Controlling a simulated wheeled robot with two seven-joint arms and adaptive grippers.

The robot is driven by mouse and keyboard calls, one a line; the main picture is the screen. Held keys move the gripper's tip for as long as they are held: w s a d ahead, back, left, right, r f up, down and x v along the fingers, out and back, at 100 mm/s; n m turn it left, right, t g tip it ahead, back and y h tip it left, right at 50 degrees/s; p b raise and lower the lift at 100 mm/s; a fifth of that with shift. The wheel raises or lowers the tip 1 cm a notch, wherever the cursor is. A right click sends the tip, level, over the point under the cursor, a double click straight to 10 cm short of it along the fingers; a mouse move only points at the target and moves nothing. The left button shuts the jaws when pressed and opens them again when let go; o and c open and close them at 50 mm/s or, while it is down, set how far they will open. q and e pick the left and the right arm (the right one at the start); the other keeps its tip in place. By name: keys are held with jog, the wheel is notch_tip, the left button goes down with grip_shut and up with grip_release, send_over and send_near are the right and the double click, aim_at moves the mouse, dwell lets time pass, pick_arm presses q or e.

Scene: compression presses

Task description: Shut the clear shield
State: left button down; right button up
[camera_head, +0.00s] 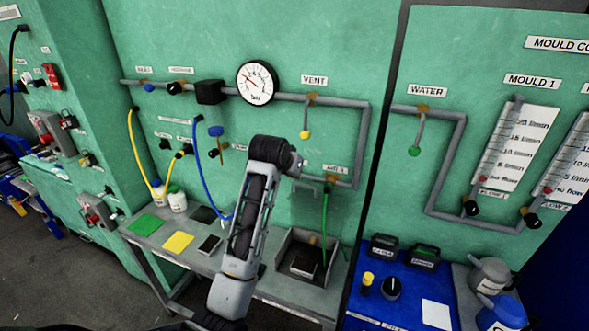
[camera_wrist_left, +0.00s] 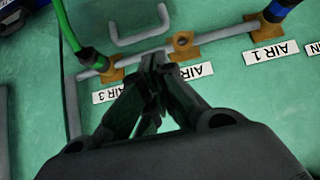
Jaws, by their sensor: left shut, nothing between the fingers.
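I cannot make out a clear shield panel for certain in either view. A grey U-shaped handle (camera_head: 308,184) stands in front of the green panel near the air pipe, above an open grey tray (camera_head: 283,249). The handle also shows at the top of the left wrist view (camera_wrist_left: 142,30). My left gripper (camera_head: 298,163) is at the end of the raised arm, near the handle and largely hidden in the head view. In the left wrist view its fingers (camera_wrist_left: 155,62) are shut and empty, just below the handle in the picture and apart from it. My right gripper is out of view.
Pipes with valves and a round gauge (camera_head: 256,83) run along the green wall. A green hose (camera_head: 324,215) hangs beside the handle. A grey bench (camera_head: 150,240) holds coloured pads and bottles. A blue bench (camera_head: 400,312) with black devices stands at the right.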

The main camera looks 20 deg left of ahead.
pick_arm(q)
jog(key=p+x, duration=0.1)
jog(key=x, duration=0.5)
jog(key=shift+w+f, duration=0.45)
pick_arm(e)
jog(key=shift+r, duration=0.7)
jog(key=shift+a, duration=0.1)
pick_arm(q)
jog(key=shift+f, duration=0.1)
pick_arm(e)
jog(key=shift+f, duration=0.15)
pick_arm(q)
jog(key=shift+s+f, duration=0.1)
jog(key=shift+s, duration=0.1)
jog(key=shift+s+t+b, duration=0.1)
jog(key=shift+t+b, duration=0.3)
jog(key=shift+b, duration=0.05)
jog(key=shift+s, duration=0.25)
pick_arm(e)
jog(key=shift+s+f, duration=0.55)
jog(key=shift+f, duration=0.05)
pick_arm(q)
jog(key=shift+b, duration=0.3)
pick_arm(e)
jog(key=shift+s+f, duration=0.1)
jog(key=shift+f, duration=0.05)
